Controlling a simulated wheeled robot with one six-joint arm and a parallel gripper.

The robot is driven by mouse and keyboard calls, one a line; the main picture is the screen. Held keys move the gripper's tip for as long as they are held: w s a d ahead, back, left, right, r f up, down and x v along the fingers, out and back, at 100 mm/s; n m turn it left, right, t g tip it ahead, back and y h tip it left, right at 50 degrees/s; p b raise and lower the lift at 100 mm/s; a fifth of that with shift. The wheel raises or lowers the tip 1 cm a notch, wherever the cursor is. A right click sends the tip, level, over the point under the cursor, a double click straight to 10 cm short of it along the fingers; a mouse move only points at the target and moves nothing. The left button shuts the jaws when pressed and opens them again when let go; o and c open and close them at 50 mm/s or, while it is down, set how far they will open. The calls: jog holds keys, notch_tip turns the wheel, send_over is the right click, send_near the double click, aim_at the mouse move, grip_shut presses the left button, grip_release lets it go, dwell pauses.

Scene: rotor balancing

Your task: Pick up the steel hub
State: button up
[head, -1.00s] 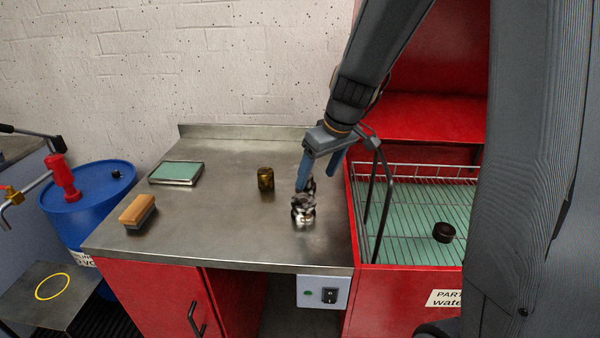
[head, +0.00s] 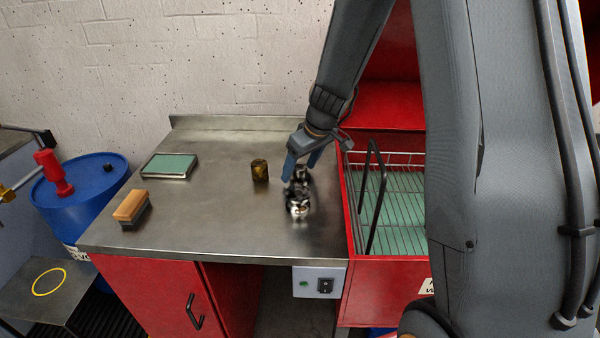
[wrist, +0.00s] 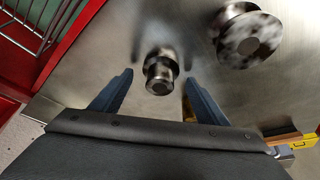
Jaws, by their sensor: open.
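A shiny stepped steel piece, which looks like the steel hub (wrist: 160,72), stands on the metal bench. In the wrist view it shows between and just past the tips of my gripper (wrist: 158,77). My gripper is open, with one blue finger to each side and a gap around the piece. In the head view my gripper (head: 300,174) is over the rear of two shiny pieces, partly hiding it. A wider, spool-shaped shiny piece (wrist: 248,38) stands close by, nearer the front edge in the head view (head: 298,208). Contact with the bench cannot be told.
A brass-coloured cylinder (head: 260,170) stands left of my gripper. A wooden-backed brush (head: 132,207) and a green-topped tray (head: 170,165) lie further left on the bench (head: 200,225). A red washer with a wire basket (head: 400,210) adjoins on the right. The bench's left middle is clear.

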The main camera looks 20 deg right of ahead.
jog(key=shift+w+f, duration=0.1)
jog(key=shift+f, duration=0.15)
jog(key=shift+c, duration=0.3)
jog(key=c, duration=1.3)
jog(key=shift+c, duration=0.2)
jog(key=shift+r, duration=0.15)
